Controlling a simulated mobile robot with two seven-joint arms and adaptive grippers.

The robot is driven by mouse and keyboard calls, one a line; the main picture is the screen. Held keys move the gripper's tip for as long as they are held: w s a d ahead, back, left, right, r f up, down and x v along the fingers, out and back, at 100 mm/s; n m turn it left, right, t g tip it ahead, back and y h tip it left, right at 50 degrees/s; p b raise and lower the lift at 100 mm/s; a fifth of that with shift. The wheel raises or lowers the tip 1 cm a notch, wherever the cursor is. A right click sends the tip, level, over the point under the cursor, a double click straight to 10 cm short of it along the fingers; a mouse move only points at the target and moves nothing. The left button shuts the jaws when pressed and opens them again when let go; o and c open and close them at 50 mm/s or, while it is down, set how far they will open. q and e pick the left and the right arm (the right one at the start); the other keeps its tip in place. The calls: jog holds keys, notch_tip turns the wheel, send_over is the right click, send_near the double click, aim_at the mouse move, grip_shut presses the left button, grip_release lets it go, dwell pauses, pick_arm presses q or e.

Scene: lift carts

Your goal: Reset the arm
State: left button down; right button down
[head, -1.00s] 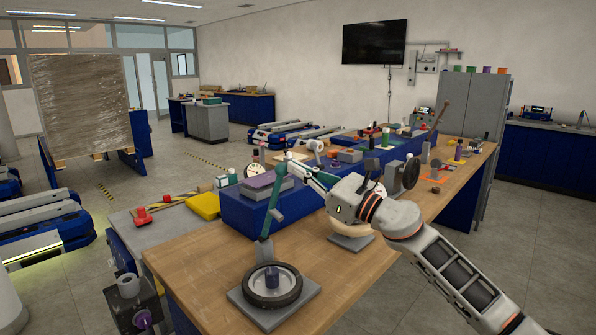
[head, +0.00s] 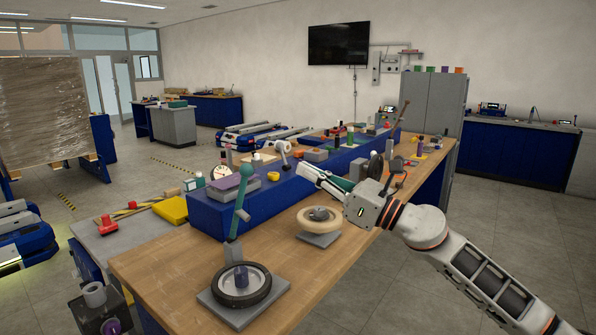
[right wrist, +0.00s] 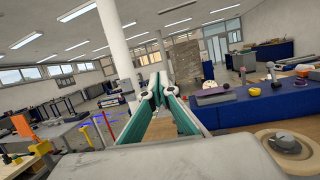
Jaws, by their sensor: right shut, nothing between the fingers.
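My right gripper (head: 308,170) is at the end of the white arm that comes in from the right in the head view. It hangs above the workbench (head: 180,268), pointing left, with nothing in it. In the right wrist view its green-lined fingers (right wrist: 158,86) reach forward and come together at the tips. A pale wheel (head: 306,226) on a grey plate lies on the bench below the gripper, apart from it. The left gripper is not in view.
A black-tyred wheel (head: 262,290) lies on a grey plate at the bench's near end, with an upright green-handled tool (head: 241,200) beside or on it. A long blue riser (head: 212,218) carries several items. Open floor (head: 490,260) lies to the right.

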jog(key=s+d+f+m+t+h, duration=0.2)
jog(key=s+d+f+m+h, duration=0.15)
jog(key=f+m, duration=0.75)
jog(key=s+d+f+m+t+h, duration=0.2)
jog(key=s+d+f+m+h, duration=0.15)
jog(key=f+m, duration=0.75)
jog(key=s+d+f+m+t+h, duration=0.1)
jog(key=s+d+f+m+h, duration=0.25)
jog(key=f+m, duration=0.75)
jog(key=s+d+f+m+g+h, duration=0.2)
jog(key=s+f+m, duration=0.3)
jog(key=s+f, duration=0.6)
jog(key=s+d+f+m+g+h, duration=0.2)
jog(key=s+d+f+m+g, duration=0.1)
jog(key=s+f, duration=0.9)
notch_tip(320, 180, down, 2)
jog(key=shift+s+d+f+m+h, duration=0.1)
jog(key=shift+s+d+m+h, duration=0.25)
jog(key=shift+d+m, duration=0.65)
jog(key=shift+d, duration=0.1)
